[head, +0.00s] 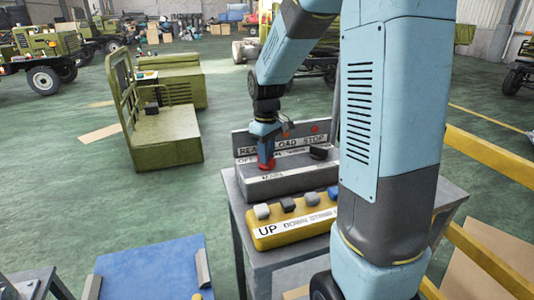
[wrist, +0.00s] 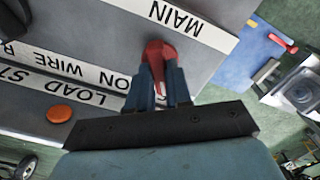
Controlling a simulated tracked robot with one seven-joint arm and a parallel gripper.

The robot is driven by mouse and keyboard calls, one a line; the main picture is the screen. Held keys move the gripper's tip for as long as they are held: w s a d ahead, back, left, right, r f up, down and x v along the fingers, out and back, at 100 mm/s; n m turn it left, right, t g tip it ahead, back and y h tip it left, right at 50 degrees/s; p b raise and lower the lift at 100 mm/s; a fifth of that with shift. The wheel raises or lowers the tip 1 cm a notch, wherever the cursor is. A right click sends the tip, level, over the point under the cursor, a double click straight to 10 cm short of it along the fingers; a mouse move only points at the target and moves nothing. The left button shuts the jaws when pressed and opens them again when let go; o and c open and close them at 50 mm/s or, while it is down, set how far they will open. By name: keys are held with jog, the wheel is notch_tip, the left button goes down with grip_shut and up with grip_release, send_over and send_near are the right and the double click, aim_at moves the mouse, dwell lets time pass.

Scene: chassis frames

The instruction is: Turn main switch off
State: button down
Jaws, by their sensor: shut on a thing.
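The main switch (wrist: 157,54) is a red handle on a grey control box (head: 252,187), beside a white label reading MAIN in the wrist view. My gripper (wrist: 158,82) is shut on the red handle, with a blue finger on each side of it. In the head view my gripper (head: 266,150) reaches down from above onto the red switch (head: 267,165) at the left part of the box. The lower part of the handle is hidden between the fingers in the wrist view.
A black knob (head: 319,153) sits to the right on the same box. A yellow panel (head: 262,241) with several levers stands in front, marked UP and DOWN. An orange button (wrist: 59,114) lies left in the wrist view. A yellow rail (head: 490,153) runs along the right.

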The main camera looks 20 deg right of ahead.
jog(key=shift+n, duration=1.1)
jog(key=c, duration=1)
grip_release()
jog(key=shift+c, duration=0.2)
notch_tip(320, 180, up, 14)
jog(key=shift+f, duration=0.15)
jog(key=s+r+m+t, duration=0.1)
jog(key=s+m+t, duration=0.4)
jog(key=s, duration=1.8)
jog(key=m, duration=0.3)
jog(key=shift+m+t, duration=0.3)
jog(key=shift+m, duration=0.1)
